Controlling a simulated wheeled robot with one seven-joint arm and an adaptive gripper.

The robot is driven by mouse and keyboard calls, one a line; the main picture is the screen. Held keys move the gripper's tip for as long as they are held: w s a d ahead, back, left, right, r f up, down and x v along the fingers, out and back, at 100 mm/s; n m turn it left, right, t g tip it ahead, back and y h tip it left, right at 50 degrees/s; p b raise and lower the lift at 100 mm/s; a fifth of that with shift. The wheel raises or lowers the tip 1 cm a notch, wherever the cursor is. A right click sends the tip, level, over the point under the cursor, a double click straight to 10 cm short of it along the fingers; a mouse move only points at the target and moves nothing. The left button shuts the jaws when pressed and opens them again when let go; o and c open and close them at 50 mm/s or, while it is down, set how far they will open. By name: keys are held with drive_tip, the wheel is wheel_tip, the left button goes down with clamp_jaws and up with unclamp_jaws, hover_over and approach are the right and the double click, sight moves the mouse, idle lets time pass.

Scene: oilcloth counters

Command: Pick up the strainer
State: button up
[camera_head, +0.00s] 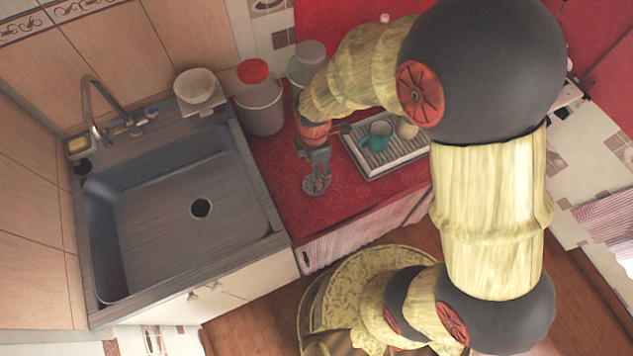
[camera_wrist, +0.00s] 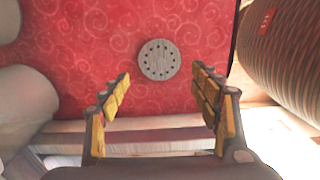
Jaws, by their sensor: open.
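The strainer (camera_wrist: 159,59) is a small round grey disc with a ring of holes. It lies flat on the red patterned counter near its front edge. In the head view the strainer (camera_head: 316,187) shows just below my gripper, partly covered by it. My gripper (camera_wrist: 161,82) is open, with its two yellow-padded fingers apart on either side in the wrist view. The strainer appears beyond the fingertips, between their lines, and nothing is held. In the head view my gripper (camera_head: 318,168) points down over the counter. The exact height above the strainer is hard to tell.
A dish tray (camera_head: 386,170) with a teal mug (camera_head: 377,136) is to the right. The sink (camera_head: 160,215) is left. Bare red counter (camera_head: 285,175) surrounds the strainer.

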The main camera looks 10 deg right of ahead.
drive_tip(key=shift+d+f, duration=0.1)
drive_tip(key=shift+f, duration=0.35)
wheel_tip(320, 180, down, 7)
drive_tip(key=b, duration=0.3)
drive_tip(key=shift+c, duration=1)
drive_tip(key=c, duration=0.4)
drive_tip(key=shift+r, duration=0.1)
drive_tip(key=shift+c, duration=0.3)
